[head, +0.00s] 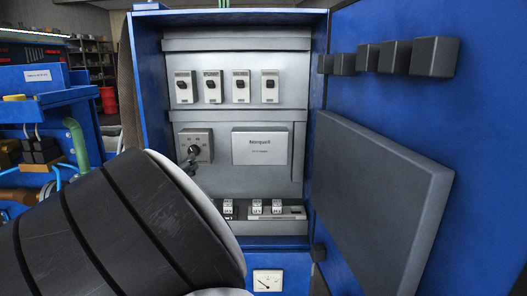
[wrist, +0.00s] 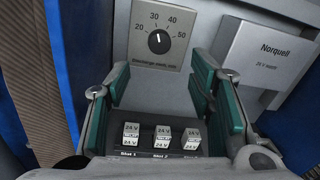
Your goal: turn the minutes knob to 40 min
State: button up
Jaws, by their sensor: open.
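The minutes knob (wrist: 159,41) is a round black knob on a grey plate (wrist: 139,57) marked 20, 30, 40 and 50. Its white mark points up, close to the 30, though it is small. In the head view the knob (head: 194,150) sits on the left of the open cabinet's middle panel. My gripper (wrist: 161,72) is open, with green-padded fingers spread left and right. The knob shows between and beyond the fingertips, with nothing held. In the head view my gripper (head: 189,165) shows only as a small dark part by the knob; my arm hides the rest.
A white Norquell box (head: 260,148) is right of the knob plate. Several small switches (head: 240,87) line the panel above; slot modules (head: 257,208) sit below. The open blue door (head: 390,110) with a grey box (head: 375,190) stands at the right.

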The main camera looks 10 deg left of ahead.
aim_at(192, 152)
jog(key=w, duration=0.3)
jog(key=w+a, duration=0.1)
jog(key=w, duration=0.2)
jog(key=w+a, duration=0.1)
jog(key=w, duration=0.2)
jog(key=shift+w, duration=0.3)
grip_shut()
